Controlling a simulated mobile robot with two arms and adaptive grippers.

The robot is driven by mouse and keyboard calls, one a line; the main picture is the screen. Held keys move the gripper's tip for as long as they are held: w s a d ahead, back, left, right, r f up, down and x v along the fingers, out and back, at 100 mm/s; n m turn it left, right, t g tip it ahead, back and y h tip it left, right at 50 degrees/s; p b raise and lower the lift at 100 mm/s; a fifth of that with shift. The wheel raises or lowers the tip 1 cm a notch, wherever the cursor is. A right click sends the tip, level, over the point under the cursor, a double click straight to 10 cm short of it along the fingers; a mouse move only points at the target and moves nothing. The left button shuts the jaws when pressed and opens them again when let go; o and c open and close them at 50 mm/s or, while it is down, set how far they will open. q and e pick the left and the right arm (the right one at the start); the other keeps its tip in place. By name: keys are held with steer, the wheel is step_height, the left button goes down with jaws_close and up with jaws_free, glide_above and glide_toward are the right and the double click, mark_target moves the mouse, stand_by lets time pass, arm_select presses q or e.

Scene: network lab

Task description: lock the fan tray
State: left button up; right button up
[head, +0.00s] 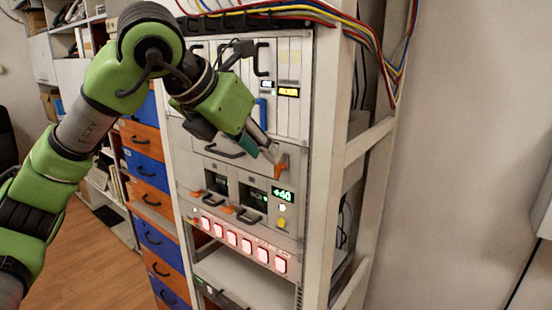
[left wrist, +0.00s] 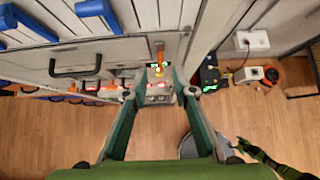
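The fan tray (head: 219,147) is the light grey panel with a dark handle, in the middle of the rack. An orange lever (head: 282,168) is at its right end, tilted a little from upright; it also shows in the left wrist view (left wrist: 160,49). My left gripper (head: 270,153) is at the lever. In the left wrist view its fingers (left wrist: 161,76) stand apart, with the lever in line with the gap just beyond the tips. I cannot tell whether they touch it. My right gripper (left wrist: 247,147) seems to show small at the lower right of that view, its fingers unclear.
Below the tray are modules with orange latches and a green display (head: 283,195), then a row of lit red buttons (head: 247,246). Card modules (head: 293,60) with handles are above. The rack post (head: 325,150) stands close on the right. Blue and orange drawers (head: 148,170) are left.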

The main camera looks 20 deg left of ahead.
mark_target(281, 166)
arm_select(q)
steer(key=p+x, duration=0.1)
steer(key=x, duration=0.5)
steer(key=shift+w+d+f, duration=0.15)
steer(key=shift+w, duration=0.05)
jaws_close()
